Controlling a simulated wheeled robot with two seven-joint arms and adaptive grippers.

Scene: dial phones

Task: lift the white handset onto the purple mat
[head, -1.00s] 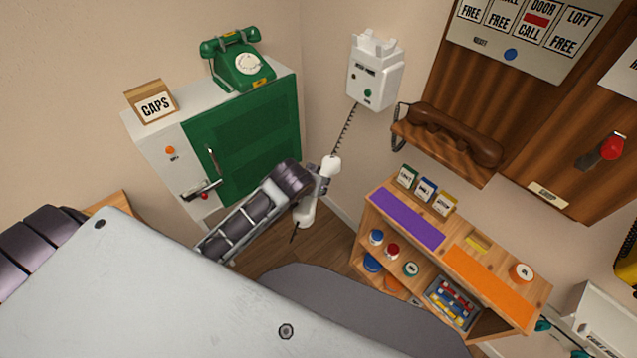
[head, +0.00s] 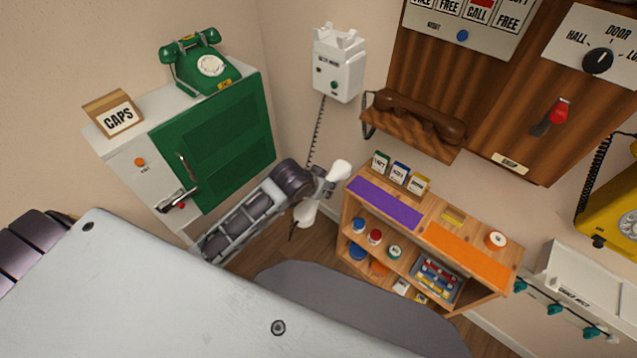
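The white handset (head: 339,173) hangs in the air, tilted, left of the wooden shelf unit. Its middle is partly hidden by my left gripper (head: 322,190), which appears shut around it. The handset's lower end shows below the gripper. A dark coiled cord runs from the white wall phone (head: 339,65) down towards the handset. The purple mat (head: 384,203) lies bare on the left part of the shelf top. The handset's upper end is close to the mat's left end in the picture; I cannot tell the gap in depth. My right gripper is not in view.
Three small boxes (head: 399,174) stand behind the mat. An orange mat (head: 468,255) lies to its right. A brown handset (head: 420,117) rests on a wall ledge above. A green cabinet (head: 215,145) with a green phone (head: 204,62) stands at left.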

